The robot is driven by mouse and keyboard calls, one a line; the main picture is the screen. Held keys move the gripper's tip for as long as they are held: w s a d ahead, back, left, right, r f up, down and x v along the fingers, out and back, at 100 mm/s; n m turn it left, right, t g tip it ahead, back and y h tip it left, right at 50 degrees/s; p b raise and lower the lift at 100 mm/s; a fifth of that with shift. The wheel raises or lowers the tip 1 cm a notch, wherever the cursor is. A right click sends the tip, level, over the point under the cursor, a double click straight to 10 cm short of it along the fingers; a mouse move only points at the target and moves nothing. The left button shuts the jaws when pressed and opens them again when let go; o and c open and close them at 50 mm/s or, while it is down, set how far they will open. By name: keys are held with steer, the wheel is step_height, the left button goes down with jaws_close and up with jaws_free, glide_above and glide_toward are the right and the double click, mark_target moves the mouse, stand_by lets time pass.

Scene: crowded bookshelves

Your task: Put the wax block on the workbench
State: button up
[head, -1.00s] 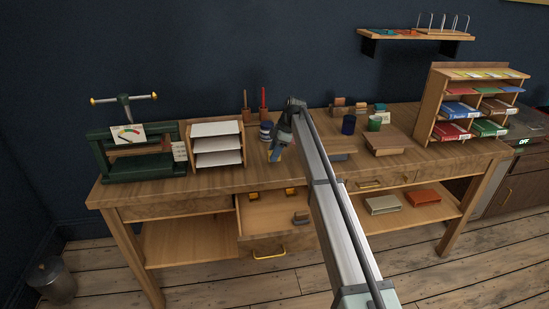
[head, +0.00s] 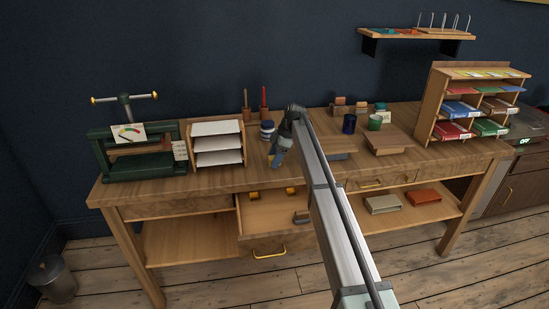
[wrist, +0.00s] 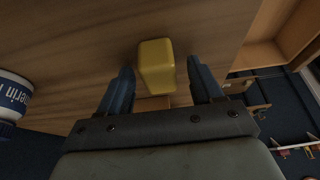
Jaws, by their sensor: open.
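The yellow wax block (wrist: 156,66) stands on the wooden workbench top (wrist: 85,45) in the wrist view. My gripper (wrist: 160,72) is open, with one blue-grey finger on each side of the block and a visible gap on both sides. In the head view my gripper (head: 275,162) is low over the middle of the workbench (head: 205,181), near its front edge.
A white labelled jar (wrist: 14,97) stands to the left in the wrist view. An open drawer (head: 272,217) lies below the bench front. A white-shelved rack (head: 216,146) and a green press (head: 137,152) stand left; a wooden board (head: 387,142) lies right.

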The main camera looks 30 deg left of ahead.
steer(key=shift+r, duration=0.15)
steer(key=v, duration=1.2)
